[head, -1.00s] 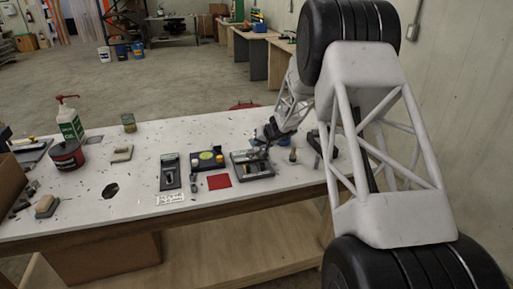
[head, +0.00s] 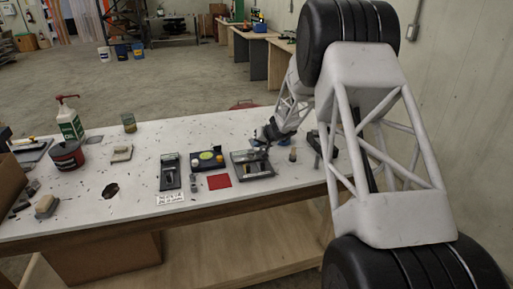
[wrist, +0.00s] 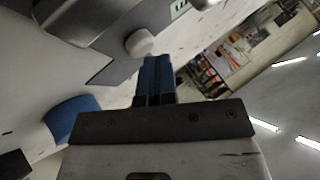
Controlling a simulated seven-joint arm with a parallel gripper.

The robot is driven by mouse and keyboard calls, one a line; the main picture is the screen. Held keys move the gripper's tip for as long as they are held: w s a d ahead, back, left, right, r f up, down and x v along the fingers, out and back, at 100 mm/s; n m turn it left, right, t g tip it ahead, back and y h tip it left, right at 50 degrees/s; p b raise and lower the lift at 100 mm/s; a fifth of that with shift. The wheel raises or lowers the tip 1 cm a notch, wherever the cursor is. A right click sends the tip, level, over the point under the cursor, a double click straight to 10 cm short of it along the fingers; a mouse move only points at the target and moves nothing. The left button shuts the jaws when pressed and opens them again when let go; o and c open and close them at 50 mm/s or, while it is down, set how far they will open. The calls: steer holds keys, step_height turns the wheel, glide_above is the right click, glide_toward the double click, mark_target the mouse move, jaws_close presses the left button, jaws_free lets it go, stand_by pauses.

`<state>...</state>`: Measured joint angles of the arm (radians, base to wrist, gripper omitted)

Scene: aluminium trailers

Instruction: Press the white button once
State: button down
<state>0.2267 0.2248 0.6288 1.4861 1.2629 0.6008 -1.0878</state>
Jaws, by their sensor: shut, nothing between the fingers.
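A dark box (head: 207,166) stands near the middle of the white table in the head view. It carries a yellow-green disc (head: 206,156) and a small pale round part that looks like the white button (head: 194,163). My gripper (head: 258,143) is to the right of this box, over the area behind a grey fixture. In the wrist view my blue fingers (wrist: 158,60) are together and empty. A whitish round knob (wrist: 140,43) on a dark grey body lies just beyond their tips; contact is not visible. I cannot tell whether this knob is the white button.
A grey fixture (head: 252,169) stands right of the box, with a small upright peg (head: 293,155) beyond it. A black switch unit (head: 170,178) is on the left, a red square (head: 219,182) in front.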

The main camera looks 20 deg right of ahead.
steer(key=shift+r, duration=1.1)
steer(key=shift+r, duration=0.2)
steer(key=shift+r, duration=2.3)
